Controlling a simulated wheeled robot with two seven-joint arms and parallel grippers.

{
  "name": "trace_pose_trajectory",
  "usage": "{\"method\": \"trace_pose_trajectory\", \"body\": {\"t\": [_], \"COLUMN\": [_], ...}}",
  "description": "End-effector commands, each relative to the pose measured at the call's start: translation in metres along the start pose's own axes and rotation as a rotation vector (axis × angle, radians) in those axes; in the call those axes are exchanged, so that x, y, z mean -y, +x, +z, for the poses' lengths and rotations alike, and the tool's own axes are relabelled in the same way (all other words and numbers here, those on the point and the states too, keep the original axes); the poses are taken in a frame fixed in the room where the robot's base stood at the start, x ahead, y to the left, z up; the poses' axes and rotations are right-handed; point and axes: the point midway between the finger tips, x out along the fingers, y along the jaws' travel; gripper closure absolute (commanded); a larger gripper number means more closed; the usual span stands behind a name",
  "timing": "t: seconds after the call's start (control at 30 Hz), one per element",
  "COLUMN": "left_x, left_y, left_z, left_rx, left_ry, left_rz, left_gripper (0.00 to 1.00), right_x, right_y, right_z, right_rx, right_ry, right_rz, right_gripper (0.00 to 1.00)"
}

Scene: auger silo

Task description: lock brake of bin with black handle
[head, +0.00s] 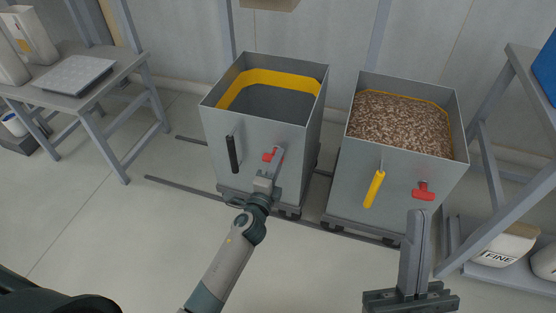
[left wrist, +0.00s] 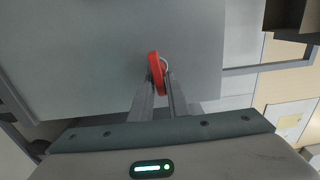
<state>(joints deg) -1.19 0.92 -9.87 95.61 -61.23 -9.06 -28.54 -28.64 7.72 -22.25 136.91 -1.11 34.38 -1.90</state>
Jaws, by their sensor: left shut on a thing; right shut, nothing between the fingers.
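The bin with the black handle (head: 222,128) stands left of centre, grey, with a yellow band inside and no material seen in it. Its black handle (head: 233,154) is upright on the front face. Its red brake lever (head: 268,155) is on the front face, right of the handle. My left gripper (head: 278,155) is at this lever. In the left wrist view the fingers are shut on the red lever (left wrist: 156,72), which looks upright there and partly hidden by the fingers. My right gripper (head: 417,218) is shut and empty, low at the right, in front of the other bin.
A second bin (head: 395,180) with a yellow handle (head: 374,189) and a red lever (head: 423,191) holds brown pellets. A table (head: 110,75) stands at the left, a rack (head: 490,170) at the right. Floor rails (head: 180,187) run under the bins. The floor in front is clear.

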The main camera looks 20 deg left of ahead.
Motion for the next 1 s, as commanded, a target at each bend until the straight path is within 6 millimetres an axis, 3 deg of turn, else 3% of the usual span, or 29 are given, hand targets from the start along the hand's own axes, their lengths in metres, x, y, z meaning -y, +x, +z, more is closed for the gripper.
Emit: {"method": "trace_pose_trajectory", "body": {"t": [0.7, 0.73, 0.77, 1.0], "left_x": [-0.0017, -0.0016, -0.0016, -0.0007], "left_y": [-0.0003, -0.0003, -0.0003, -0.0001], "left_z": [0.0014, 0.0013, 0.0013, 0.0005], "left_rx": [0.002, 0.002, 0.002, 0.001], "left_ry": [0.013, 0.013, 0.013, 0.012], "left_rz": [0.003, 0.003, 0.003, 0.001], "left_gripper": [1.00, 0.78, 0.72, 0.72], "right_x": [-0.0005, -0.0006, -0.0006, -0.0006], "right_y": [-0.0001, -0.0001, -0.0001, 0.0000], "right_z": [-0.0003, -0.0003, -0.0003, -0.0003], "right_rx": [-0.001, -0.001, -0.001, -0.001], "right_ry": [-0.002, -0.002, -0.002, -0.002], "right_rz": [0.000, 0.000, 0.000, 0.000], "right_gripper": [1.00, 1.00, 1.00, 1.00]}}
